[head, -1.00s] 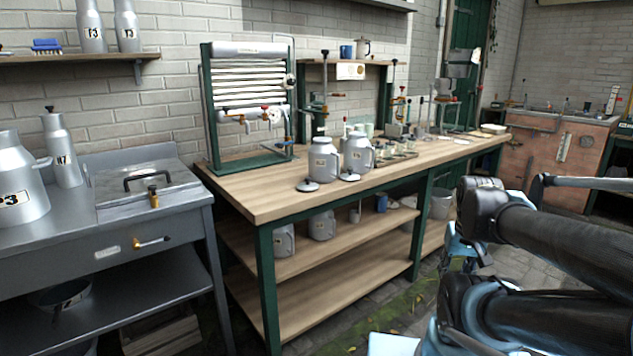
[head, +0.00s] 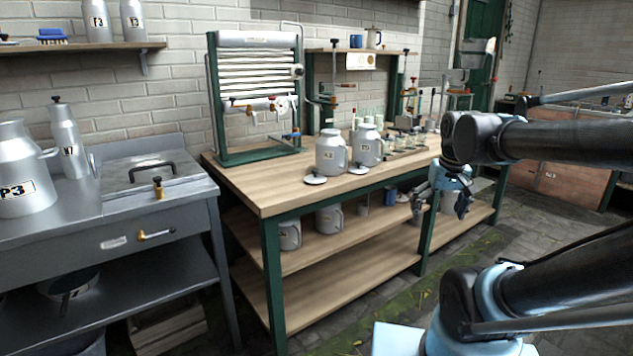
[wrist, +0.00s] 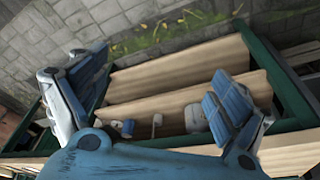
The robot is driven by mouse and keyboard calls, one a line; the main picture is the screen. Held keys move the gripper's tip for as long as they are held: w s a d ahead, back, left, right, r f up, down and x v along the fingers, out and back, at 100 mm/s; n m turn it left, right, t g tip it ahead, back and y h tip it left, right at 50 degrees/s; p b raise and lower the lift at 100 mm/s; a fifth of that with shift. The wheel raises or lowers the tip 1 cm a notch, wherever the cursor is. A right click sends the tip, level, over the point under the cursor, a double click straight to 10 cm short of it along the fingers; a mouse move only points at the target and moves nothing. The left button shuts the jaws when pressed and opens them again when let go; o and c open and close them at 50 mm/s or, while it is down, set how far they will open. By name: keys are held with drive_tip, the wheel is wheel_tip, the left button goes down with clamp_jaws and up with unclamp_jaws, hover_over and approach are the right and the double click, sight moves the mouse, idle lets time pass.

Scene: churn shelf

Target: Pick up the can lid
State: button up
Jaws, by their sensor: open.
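Two small grey can lids with dark knobs lie on the wooden bench top in the head view. One lid (head: 315,179) is in front of the left can (head: 331,152). The other lid (head: 358,169) is in front of the right can (head: 367,146). I cannot tell which of them is the task's lid. My gripper (head: 440,207) is open and empty in front of the bench, right of the lids and lower than the bench top. In the wrist view its fingers (wrist: 160,98) are spread wide, with the bench's lower shelves beyond. No lid is clear in that view.
The wooden bench (head: 262,190) has green legs and lower shelves with grey cans (head: 329,219). A green cooler frame (head: 213,110) stands at its back left. A metal counter (head: 100,228) is at the left. Small jars and tools crowd the bench's right part.

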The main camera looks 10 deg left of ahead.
drive_tip(key=w+a+r+n, duration=0.2)
drive_tip(key=w+a+r, duration=0.5)
drive_tip(key=a, duration=0.2)
wheel_tip(320, 180, up, 7)
drive_tip(key=n+y, duration=0.2)
drive_tip(key=n, duration=0.1)
hover_over(316, 178)
drive_tip(key=s+d, duration=0.4)
drive_tip(key=s, duration=0.1)
drive_tip(key=shift+t, duration=0.3)
drive_tip(key=x, duration=1.6)
drive_tip(key=shift+w+f, duration=0.15)
drive_tip(key=c, duration=1.2)
